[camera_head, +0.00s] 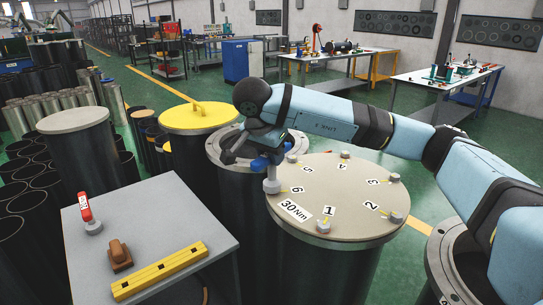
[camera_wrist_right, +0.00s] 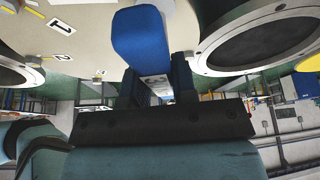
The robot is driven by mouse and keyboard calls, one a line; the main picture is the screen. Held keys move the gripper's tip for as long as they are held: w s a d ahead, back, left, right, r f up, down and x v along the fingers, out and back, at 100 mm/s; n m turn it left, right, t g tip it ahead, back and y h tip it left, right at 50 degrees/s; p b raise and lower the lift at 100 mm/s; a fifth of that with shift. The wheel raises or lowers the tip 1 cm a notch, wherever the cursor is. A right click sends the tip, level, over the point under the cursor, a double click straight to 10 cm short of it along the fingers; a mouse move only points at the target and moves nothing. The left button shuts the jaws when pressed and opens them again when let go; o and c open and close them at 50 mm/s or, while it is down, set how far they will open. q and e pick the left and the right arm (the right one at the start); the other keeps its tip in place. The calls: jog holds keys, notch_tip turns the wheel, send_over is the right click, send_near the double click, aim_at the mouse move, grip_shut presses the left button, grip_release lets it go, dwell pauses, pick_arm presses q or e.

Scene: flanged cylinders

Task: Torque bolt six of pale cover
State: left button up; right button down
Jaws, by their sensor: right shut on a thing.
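The pale cover (camera_head: 335,200) is a round beige lid on a dark flanged cylinder, with numbered bolts around its rim and a "30 Nm" label. My right gripper (camera_head: 262,152) is over the cover's left edge, shut on a blue-handled tool (camera_head: 268,165). The tool's grey socket end stands upright at bolt six, beside the "6" mark, and hides that bolt. Whether it is fully seated I cannot tell. Blue parts of the tool (camera_wrist_right: 141,42) also show in the right wrist view. My left gripper is not in view.
A grey-topped table (camera_head: 150,225) at front left bears a red-handled tool (camera_head: 86,211), a brown block (camera_head: 118,254) and a yellow level (camera_head: 160,272). A yellow-lidded cylinder (camera_head: 198,117) and a beige-lidded cylinder (camera_head: 73,120) stand behind. An open flanged cylinder stands close behind my gripper.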

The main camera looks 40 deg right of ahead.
jog(key=shift+s+r, duration=0.1)
jog(key=shift+r, duration=0.75)
jog(key=shift+r+p, duration=0.5)
jog(key=shift+p, duration=0.3)
jog(key=shift+r+p, duration=1.05)
jog(key=shift+r, duration=0.3)
jog(key=shift+f, duration=0.15)
